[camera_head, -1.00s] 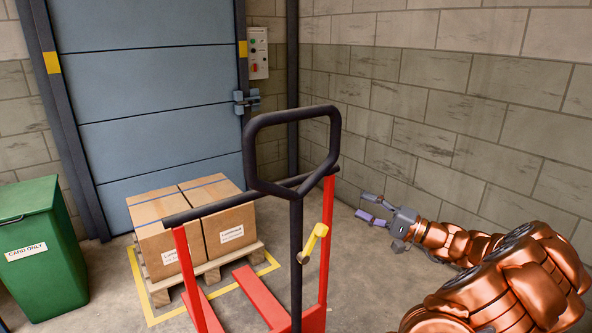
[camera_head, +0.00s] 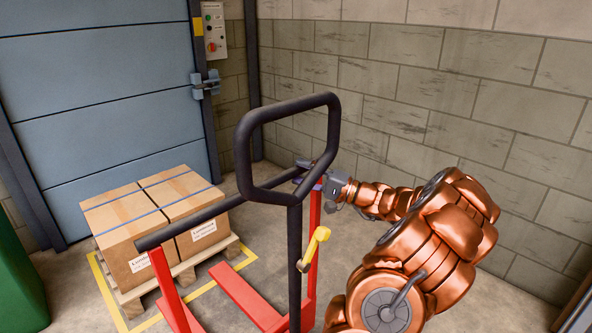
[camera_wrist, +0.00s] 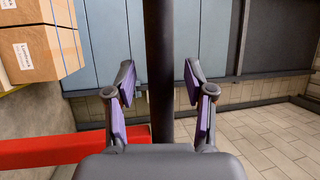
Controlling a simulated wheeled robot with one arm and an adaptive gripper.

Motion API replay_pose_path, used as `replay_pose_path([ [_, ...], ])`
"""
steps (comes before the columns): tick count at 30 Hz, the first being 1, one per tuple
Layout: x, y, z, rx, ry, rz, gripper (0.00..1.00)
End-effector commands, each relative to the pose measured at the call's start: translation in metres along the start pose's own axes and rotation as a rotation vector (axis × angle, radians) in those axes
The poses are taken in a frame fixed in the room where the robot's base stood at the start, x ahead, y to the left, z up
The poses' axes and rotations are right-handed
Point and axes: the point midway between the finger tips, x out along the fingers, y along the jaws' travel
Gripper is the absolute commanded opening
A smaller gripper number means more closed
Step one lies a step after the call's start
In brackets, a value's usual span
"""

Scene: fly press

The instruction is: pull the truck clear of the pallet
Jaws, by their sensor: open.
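The red pallet truck (camera_head: 243,294) stands in front, with a dark looped handle (camera_head: 243,160) and a black crossbar (camera_head: 205,215) on red uprights. The wooden pallet (camera_head: 187,271) bears cardboard boxes (camera_head: 150,221). The right fork's far end shows near the pallet's front right; I cannot tell how far either fork reaches in. My gripper (camera_head: 309,174) is open at the crossbar's right end, behind the handle loop. In the wrist view, a dark bar (camera_wrist: 159,50) stands between its spread, purple-padded fingers (camera_wrist: 160,88), with gaps on both sides.
A yellow floor outline (camera_head: 107,287) surrounds the pallet. The blue shutter door (camera_head: 110,90) and block wall (camera_head: 420,110) close off the back and right. A green bin (camera_head: 18,275) stands at the left edge.

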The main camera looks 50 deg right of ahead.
Motion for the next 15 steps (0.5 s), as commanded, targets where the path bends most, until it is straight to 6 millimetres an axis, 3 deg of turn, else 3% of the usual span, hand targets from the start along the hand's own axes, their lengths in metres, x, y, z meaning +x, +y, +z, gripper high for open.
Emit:
replay_pose_path([
  [6, 0.017, 0.000, 0.001, 0.000, -0.003, 0.001, 0.54],
  [15, 0.019, 0.000, 0.001, -0.001, -0.003, 0.000, 0.54],
])
